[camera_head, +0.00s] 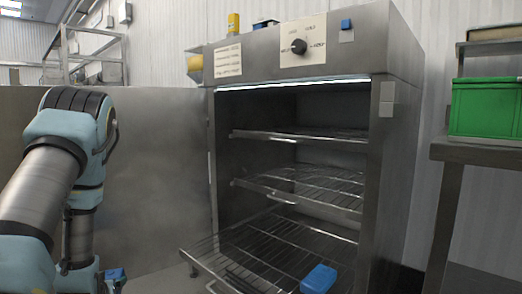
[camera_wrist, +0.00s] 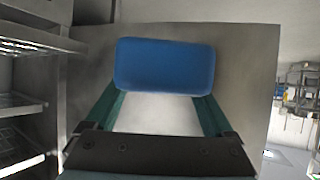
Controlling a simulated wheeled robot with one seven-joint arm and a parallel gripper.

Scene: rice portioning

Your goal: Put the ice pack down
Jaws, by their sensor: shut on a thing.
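In the wrist view, a blue ice pack (camera_wrist: 165,65) with rounded corners is held at the ends of the two teal fingers of my gripper (camera_wrist: 162,93). The gripper is shut on it, and the fingertips are partly hidden by the pack. A steel panel, which looks like the cabinet's open door, is behind it. In the head view, a small blue piece (camera_head: 115,273) shows low at the left beside my arm; I cannot tell if it is the held pack. Another blue pack (camera_head: 318,279) lies on the pulled-out lowest wire rack (camera_head: 235,252).
A steel cabinet (camera_head: 391,150) stands open with several wire racks; the upper racks look empty. Its open door (camera_head: 160,170) spreads to the left, behind my arm. A green crate (camera_head: 485,108) stands on a steel table (camera_head: 475,150) at the right.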

